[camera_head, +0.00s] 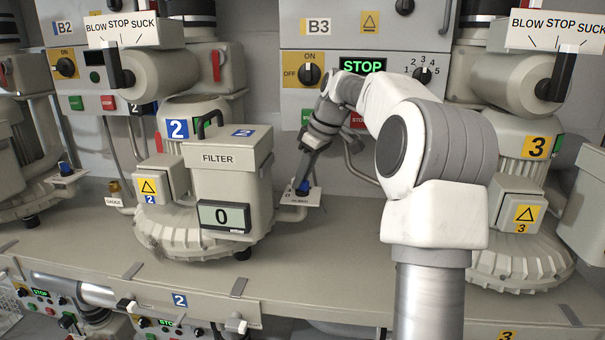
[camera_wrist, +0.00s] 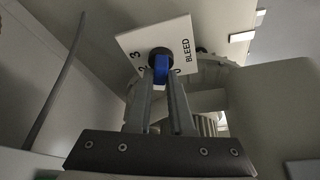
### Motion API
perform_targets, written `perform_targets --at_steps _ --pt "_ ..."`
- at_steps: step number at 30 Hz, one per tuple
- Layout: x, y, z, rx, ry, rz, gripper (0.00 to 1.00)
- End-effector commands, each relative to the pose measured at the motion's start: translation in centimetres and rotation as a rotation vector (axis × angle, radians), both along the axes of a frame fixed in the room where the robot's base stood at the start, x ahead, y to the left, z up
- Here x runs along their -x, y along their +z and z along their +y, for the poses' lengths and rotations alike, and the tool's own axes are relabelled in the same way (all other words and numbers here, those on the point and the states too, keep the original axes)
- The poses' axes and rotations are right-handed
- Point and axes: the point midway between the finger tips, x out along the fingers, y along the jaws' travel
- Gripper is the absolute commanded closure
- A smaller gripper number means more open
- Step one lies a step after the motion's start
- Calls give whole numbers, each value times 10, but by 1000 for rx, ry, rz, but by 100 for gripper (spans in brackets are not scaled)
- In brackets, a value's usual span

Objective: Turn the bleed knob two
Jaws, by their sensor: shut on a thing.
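The bleed knob two is a small blue knob (camera_head: 303,187) on a dark round base, on a white plate to the right of the filter box marked 2. In the wrist view the blue knob (camera_wrist: 161,66) sits on the white plate (camera_wrist: 180,40) lettered BLEED, with a 3 and other partly covered marks around it. My gripper (camera_head: 302,180) reaches down onto the knob from above. In the wrist view my gripper (camera_wrist: 161,82) has its two fingers on either side of the knob, shut on it. The fingers cover part of the scale.
The filter box (camera_head: 227,180) with a display reading 0 (camera_head: 224,216) stands just left of the knob. Blower 3 (camera_head: 520,190) stands at the right, behind my arm. A panel marked B3 (camera_head: 316,27) with a lit STOP display (camera_head: 362,66) is behind. The bench front (camera_head: 330,280) is clear.

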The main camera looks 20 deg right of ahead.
Motion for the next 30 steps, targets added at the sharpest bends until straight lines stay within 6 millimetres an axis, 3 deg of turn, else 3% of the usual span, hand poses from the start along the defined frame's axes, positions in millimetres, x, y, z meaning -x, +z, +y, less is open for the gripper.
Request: perform_targets --at_steps 13,14,18,30 --pt "-1 2 0 1 7 -4 100" --pt "-1 2 0 1 7 -4 75" --pt "0 1 0 0 7 -3 50" --pt "2 7 -2 1 7 -2 50"
